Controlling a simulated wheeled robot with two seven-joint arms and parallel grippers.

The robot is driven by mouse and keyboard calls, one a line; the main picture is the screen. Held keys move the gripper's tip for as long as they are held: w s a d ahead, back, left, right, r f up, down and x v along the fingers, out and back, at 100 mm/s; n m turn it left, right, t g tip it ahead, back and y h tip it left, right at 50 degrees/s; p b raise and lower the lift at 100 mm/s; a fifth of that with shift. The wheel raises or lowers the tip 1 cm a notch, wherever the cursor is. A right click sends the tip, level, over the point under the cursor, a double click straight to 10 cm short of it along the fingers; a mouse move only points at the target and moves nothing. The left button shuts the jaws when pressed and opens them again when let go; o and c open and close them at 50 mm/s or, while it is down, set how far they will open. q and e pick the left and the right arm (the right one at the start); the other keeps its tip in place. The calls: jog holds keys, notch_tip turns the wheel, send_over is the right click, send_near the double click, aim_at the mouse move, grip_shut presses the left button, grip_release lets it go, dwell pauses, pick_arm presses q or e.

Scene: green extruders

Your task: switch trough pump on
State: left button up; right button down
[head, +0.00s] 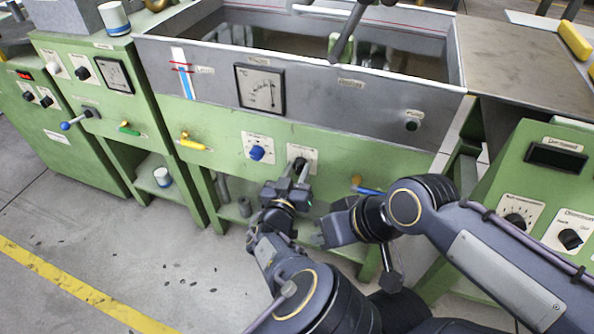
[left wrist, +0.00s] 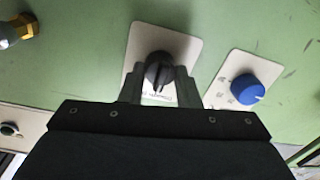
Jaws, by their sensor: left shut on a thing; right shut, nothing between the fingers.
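A black rotary knob (head: 299,164) sits on a white plate on the green front panel below the trough. It shows larger in the left wrist view (left wrist: 159,72), where the plate's small lettering is not readable. My left gripper (head: 297,172) reaches up to this knob, and its two fingers stand on either side of it, shut on it. My right gripper (head: 322,236) is shut and empty, lower down and a little to the right, apart from the panel.
A blue knob (head: 257,153) on its own white plate is just left of the black knob. A yellow valve handle (head: 192,143) is farther left, and a blue-handled lever (head: 369,191) is to the right. The grey trough wall (head: 330,100) rises above the panel.

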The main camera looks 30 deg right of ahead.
pick_arm(q)
jog(key=shift+f+b, duration=0.15)
jog(key=shift+b, duration=0.6)
jog(key=shift+c, duration=0.4)
jog(key=m+b, duration=0.3)
jog(key=b, duration=0.3)
jog(key=shift+f+m, duration=0.1)
jog(key=shift+m, duration=0.3)
jog(key=m+b, duration=0.3)
jog(key=m, duration=0.1)
jog(key=shift+m+b, duration=0.3)
jog(key=shift+m+h+b, duration=0.3)
jog(key=shift+m+b, duration=0.85)
jog(key=shift+m, duration=0.75)
jog(key=shift+r, duration=0.2)
jog(key=o, duration=1)
jog(key=shift+c, duration=0.2)
